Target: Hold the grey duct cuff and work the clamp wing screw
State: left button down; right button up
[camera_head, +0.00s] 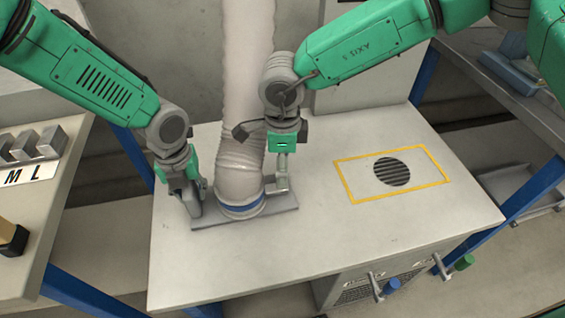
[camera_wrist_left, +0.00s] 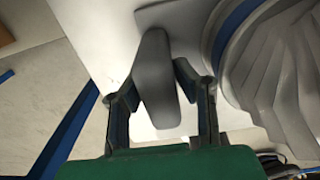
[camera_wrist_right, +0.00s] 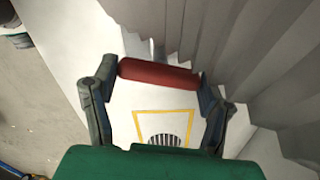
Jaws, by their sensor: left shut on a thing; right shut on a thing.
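The pale ribbed duct (camera_head: 245,80) comes down to the grey duct cuff (camera_head: 238,184), which stands on a flat grey plate (camera_head: 283,216) with a blue band (camera_head: 243,209) round its foot. My left gripper (camera_head: 195,203) is left of the cuff. It is shut on an upright grey rounded grip (camera_wrist_left: 157,85) beside the ribbed duct. My right gripper (camera_head: 282,170) is at the cuff's right side. It is shut on a red bar (camera_wrist_right: 158,75), seemingly the clamp wing screw, lying across between its fingertips. The screw's shaft is mostly hidden.
The white table top (camera_head: 320,235) is clear to the right, with a yellow frame (camera_head: 345,180) around a round dark grille (camera_head: 392,171). Handles with blue (camera_head: 391,286) and green (camera_head: 464,262) ends stick out at the front. A side bench (camera_head: 50,205) with grey blocks is at left.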

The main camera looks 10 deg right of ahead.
jog(key=shift+a, duration=0.15)
dwell(0.3)
jog(key=o, duration=1.2)
jog(key=shift+r, duration=0.1)
notch_tip(320, 180, up, 12)
jog(key=shift+f, duration=0.15)
